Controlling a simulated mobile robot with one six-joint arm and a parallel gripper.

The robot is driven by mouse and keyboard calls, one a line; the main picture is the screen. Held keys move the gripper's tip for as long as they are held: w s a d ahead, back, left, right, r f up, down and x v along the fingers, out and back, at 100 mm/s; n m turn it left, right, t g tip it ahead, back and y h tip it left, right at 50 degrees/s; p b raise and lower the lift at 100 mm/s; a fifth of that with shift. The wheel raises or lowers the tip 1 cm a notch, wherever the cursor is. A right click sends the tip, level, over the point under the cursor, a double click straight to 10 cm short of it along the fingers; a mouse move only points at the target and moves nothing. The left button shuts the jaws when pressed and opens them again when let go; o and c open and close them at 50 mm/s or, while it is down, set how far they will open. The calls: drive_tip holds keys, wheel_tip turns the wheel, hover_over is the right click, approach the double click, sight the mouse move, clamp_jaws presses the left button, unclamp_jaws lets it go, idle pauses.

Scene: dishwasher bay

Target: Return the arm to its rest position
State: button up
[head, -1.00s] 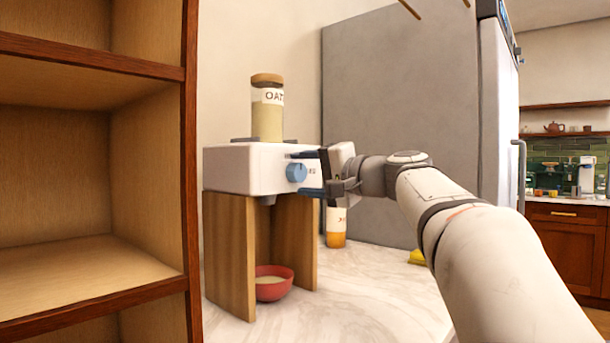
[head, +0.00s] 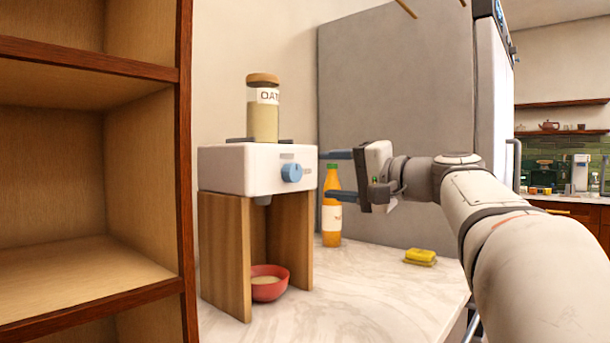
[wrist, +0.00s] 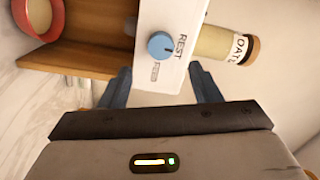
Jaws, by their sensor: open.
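My gripper (head: 334,174) is open and empty, with its two blue fingers pointing left toward the dispenser (head: 232,168). The fingertips are just right of the white dispenser body and apart from its blue knob (head: 292,173). In the wrist view the knob (wrist: 161,45) shows ahead between the fingers, with the word REST beside it. My arm reaches in from the lower right in the head view.
An oats jar (head: 263,108) stands on the dispenser, and a red bowl (head: 270,289) sits beneath it. An orange bottle (head: 332,215) stands behind my gripper. A yellow sponge (head: 420,256) lies on the counter (head: 370,298). Wooden shelves (head: 90,262) are at left.

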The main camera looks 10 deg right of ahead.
drive_tip(key=s+a+f+n+g+h+p, duration=0.1)
drive_tip(key=s+a+f+g+h+p, duration=0.1)
drive_tip(key=s+a+f+g+p, duration=0.35)
drive_tip(key=s+a+f+n+g+h+p, duration=0.1)
drive_tip(key=s+a+f+g+h+p, duration=0.15)
drive_tip(key=f+p, duration=0.6)
drive_tip(key=s+d+f+n+g+h+p, duration=0.1)
drive_tip(key=s+n+g+h+p, duration=0.1)
drive_tip(key=s+p, duration=0.5)
drive_tip(key=s+d+f+n+g+h+p, duration=0.1)
drive_tip(key=s+f+n+g+h+p, duration=0.1)
drive_tip(key=s+p, duration=0.4)
drive_tip(key=shift+s+d+f+n+h+p, duration=0.35)
drive_tip(key=shift+n+h, duration=0.45)
drive_tip(key=shift+h, duration=0.25)
